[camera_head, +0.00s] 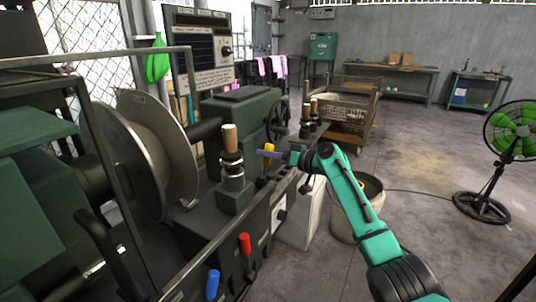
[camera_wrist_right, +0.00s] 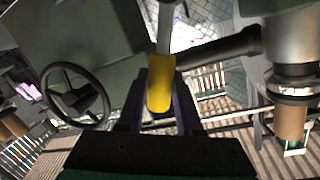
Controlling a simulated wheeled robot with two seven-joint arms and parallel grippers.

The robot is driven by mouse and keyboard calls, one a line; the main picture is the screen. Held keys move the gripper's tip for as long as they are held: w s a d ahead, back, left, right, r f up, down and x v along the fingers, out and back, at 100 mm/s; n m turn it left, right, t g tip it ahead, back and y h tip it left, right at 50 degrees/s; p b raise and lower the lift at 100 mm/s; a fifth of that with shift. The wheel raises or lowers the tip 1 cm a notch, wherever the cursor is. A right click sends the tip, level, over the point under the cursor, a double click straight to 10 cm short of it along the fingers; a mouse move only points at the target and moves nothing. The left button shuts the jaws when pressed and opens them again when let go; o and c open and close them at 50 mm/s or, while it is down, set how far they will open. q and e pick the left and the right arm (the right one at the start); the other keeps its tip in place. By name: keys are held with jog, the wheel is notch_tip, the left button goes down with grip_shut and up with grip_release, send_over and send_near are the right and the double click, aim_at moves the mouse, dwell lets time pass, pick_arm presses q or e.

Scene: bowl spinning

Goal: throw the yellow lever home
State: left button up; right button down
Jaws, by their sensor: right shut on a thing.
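The yellow lever (camera_head: 268,148) stands on the green lathe-like machine, beside its wooden-handled post. My right gripper (camera_head: 275,155) reaches in from the right on its green arm and is shut on the lever's handle. In the right wrist view, the yellow handle (camera_wrist_right: 160,84) sits between my two dark fingers (camera_wrist_right: 161,100), with its grey shaft running up from it. My left gripper is not in view.
A red lever (camera_head: 245,244) and a blue lever (camera_head: 212,284) stand nearer on the machine's front. A large metal disc (camera_head: 155,150) and a handwheel (camera_head: 278,120) are close by. A bin (camera_head: 371,188) stands beside my right arm. A green fan (camera_head: 510,140) stands at right on open floor.

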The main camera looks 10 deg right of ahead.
jog(key=c, duration=0.8)
grip_release()
jog(key=shift+w+d, duration=0.1)
jog(key=shift+c, duration=0.2)
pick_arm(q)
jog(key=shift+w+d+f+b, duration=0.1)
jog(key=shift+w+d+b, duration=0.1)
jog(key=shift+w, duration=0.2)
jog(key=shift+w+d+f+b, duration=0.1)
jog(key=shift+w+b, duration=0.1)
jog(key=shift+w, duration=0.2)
pick_arm(e)
jog(key=v, duration=1.4)
jog(key=shift+s+d, duration=0.15)
jog(key=shift+s, duration=0.05)
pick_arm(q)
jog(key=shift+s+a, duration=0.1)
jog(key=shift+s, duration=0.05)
